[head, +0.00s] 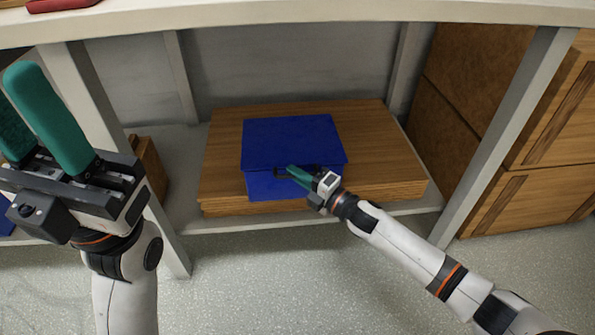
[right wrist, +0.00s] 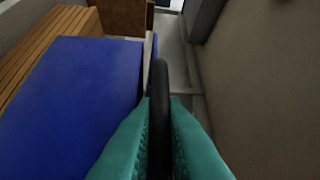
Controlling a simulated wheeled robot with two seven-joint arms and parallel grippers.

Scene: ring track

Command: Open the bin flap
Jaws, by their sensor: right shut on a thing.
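The blue bin (head: 262,187) sits on a wooden block inside the shelf bay, in the middle of the head view. Its flat blue panel (head: 290,140) faces up and looks closed. The panel also fills the left of the right wrist view (right wrist: 75,85). My right gripper (head: 286,172) is at the bin's front edge, its teal fingers shut on a black handle (right wrist: 160,78). The fingers hide part of the handle. My left gripper (head: 16,92) is raised at the far left, away from the bin, its fingers apart and empty. One left finger is partly cut off.
The wooden block (head: 225,160) stands on a pale shelf (head: 190,222) under a white counter (head: 300,12). White posts flank the bay, the right post (head: 500,130) near my right arm. Wooden drawers (head: 530,200) stand at the right. The speckled floor in front is clear.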

